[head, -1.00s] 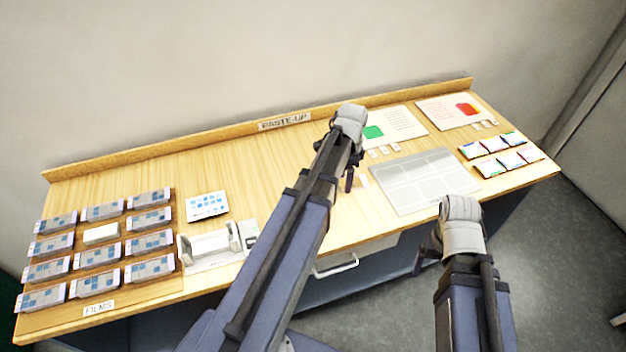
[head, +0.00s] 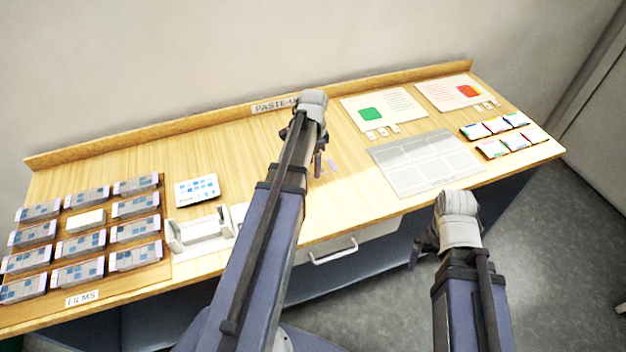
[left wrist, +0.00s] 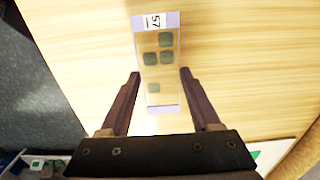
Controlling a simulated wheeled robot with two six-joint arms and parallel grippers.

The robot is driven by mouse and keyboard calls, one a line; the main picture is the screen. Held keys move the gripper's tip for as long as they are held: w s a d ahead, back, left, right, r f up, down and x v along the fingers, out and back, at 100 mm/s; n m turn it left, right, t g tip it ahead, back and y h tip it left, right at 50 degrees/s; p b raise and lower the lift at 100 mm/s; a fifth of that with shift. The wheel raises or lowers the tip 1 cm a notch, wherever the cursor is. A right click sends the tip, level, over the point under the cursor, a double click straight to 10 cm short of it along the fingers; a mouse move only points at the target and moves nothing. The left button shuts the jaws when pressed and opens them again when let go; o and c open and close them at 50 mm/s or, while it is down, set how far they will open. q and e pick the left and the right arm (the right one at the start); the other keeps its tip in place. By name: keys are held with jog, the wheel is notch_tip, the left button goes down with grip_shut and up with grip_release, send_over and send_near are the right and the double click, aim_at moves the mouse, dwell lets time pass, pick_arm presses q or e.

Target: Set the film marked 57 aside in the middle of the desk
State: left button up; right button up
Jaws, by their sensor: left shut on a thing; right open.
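The film marked 57 (left wrist: 158,62) is a clear strip with lilac ends and several green squares, between the fingers of my left gripper (left wrist: 160,76). In the head view the film (head: 331,166) shows faintly beside my left gripper (head: 314,165), over the middle of the desk (head: 250,150). I cannot tell whether it touches the wood. My right gripper (head: 420,255) is open and empty, in front of the desk's front edge, partly hidden by its own wrist.
A films rack (head: 75,285) with several films stands at the left. Beside it are a blue-dotted card (head: 197,190) and a white holder (head: 200,235). A grey layout sheet (head: 425,165), two printed pages (head: 385,112) and small coloured packs (head: 500,135) lie right. Bare wood lies mid-desk.

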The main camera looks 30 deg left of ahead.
aim_at(314, 180)
pick_arm(q)
jog(key=shift+f, duration=0.5)
pick_arm(e)
jog(key=shift+f, duration=0.5)
pick_arm(q)
notch_tip(314, 180, down, 4)
jog(key=b, duration=0.3)
jog(key=shift+r+b, duration=0.25)
jog(key=shift+b, duration=0.1)
pick_arm(e)
notch_tip(314, 180, down, 4)
jog(key=shift+r, duration=0.25)
pick_arm(q)
jog(key=shift+f, duration=0.2)
jog(key=o, duration=1.3)
pick_arm(e)
jog(key=shift+f, duration=0.15)
pick_arm(q)
jog(key=shift+r, duration=0.15)
notch_tip(314, 180, up, 12)
jog(key=p, duration=1.2)
pick_arm(e)
notch_tip(314, 180, up, 12)
jog(key=shift+r, duration=0.2)
